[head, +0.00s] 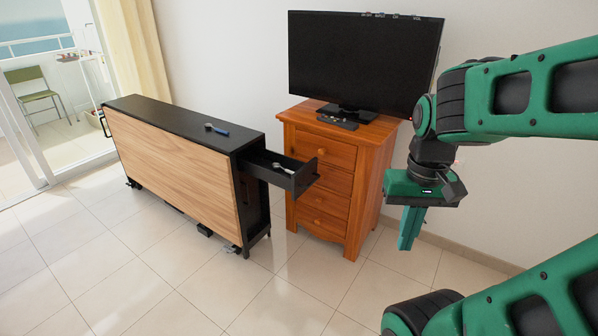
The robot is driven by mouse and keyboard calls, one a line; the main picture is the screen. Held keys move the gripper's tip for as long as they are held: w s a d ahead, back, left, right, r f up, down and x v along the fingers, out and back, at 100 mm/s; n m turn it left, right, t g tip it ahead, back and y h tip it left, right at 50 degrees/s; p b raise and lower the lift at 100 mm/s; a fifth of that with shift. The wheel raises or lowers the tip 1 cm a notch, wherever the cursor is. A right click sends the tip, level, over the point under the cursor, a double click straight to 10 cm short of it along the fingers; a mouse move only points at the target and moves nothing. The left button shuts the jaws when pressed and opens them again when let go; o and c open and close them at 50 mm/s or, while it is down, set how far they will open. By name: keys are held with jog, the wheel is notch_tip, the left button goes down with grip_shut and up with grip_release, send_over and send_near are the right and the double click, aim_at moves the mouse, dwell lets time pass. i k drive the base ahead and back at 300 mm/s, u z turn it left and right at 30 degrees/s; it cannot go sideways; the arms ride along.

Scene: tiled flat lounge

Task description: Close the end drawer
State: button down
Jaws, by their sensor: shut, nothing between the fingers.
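The end drawer (299,183) is a black drawer pulled out from the right end of a long cabinet (165,155) with a black top and a light wood front. It stands open toward the wooden chest. A light, spoon-like item (283,168) lies inside it.
A wooden chest of drawers (328,183) stands just behind and right of the drawer, with a television (362,62) on top. A blue-handled item (216,129) lies on the cabinet top. Tiled floor (270,300) is clear in front.

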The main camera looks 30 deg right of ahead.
aim_at(256, 162)
jog(key=u, duration=0.05)
jog(key=i, duration=1.1)
jog(key=z, duration=0.35)
